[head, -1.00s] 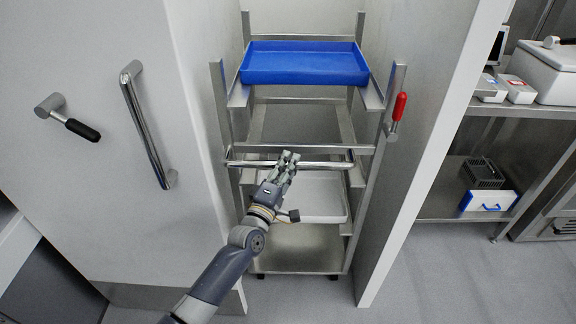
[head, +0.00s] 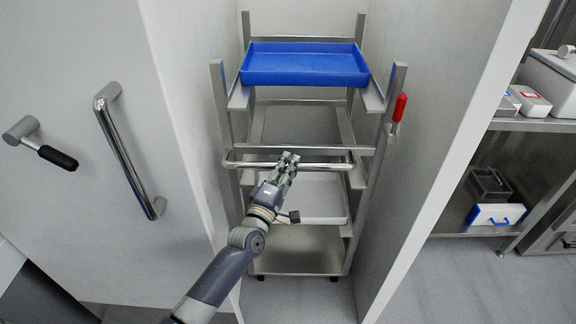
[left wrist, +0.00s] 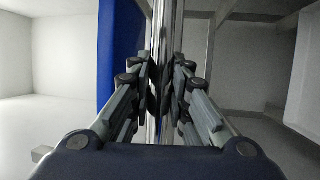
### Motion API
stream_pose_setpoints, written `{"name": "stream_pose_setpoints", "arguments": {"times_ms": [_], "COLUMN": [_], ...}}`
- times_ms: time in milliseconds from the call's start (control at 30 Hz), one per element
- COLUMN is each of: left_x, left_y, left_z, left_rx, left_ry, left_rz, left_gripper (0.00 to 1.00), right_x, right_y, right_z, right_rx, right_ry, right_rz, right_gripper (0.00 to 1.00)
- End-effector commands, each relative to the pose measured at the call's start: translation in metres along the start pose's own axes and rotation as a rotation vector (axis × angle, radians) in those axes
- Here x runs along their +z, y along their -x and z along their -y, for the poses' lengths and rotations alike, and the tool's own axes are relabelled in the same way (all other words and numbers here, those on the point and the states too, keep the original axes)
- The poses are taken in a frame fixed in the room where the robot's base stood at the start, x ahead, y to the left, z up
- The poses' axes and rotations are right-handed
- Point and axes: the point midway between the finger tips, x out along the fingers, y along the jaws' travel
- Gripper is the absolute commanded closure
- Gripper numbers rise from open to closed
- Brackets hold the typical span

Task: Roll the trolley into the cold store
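The trolley (head: 358,215) is a metal rack with a blue tray (head: 304,64) on top and a white tray (head: 318,200) lower down. It stands upright between the side walls of the cold store opening. A horizontal push bar (head: 325,166) crosses its front. My left gripper (head: 287,163) is at the middle of this bar. In the left wrist view its fingers (left wrist: 163,88) are closed around the upright-looking bar (left wrist: 160,130). The spot where the fingers meet the bar is partly hidden. My right gripper is in neither view.
The open cold store door (head: 95,215) with a long handle (head: 130,155) is at left. The right wall edge (head: 470,170) stands close to the trolley. A red-handled lever (head: 399,108) sits at its right post. Shelving (head: 545,125) with boxes stands at far right.

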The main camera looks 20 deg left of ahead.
Motion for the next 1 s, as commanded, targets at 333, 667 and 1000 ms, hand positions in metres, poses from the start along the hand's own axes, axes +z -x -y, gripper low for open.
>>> {"name": "stream_pose_setpoints", "arguments": {"times_ms": [333,667,1000], "left_x": [-0.002,-0.001,-0.002], "left_y": [-0.001,0.020,0.085], "left_z": [-0.002,0.000,0.000], "left_rx": [0.005,0.001,0.001], "left_ry": [-0.001,-0.001,-0.002], "left_rz": [-0.002,-0.001,-0.001], "left_gripper": [0.62,0.62,0.62], "right_x": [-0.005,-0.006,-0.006], "right_y": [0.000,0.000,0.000], "right_z": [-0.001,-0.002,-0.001], "right_rx": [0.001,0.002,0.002], "right_ry": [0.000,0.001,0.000], "right_rz": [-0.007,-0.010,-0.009], "right_gripper": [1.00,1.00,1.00]}}
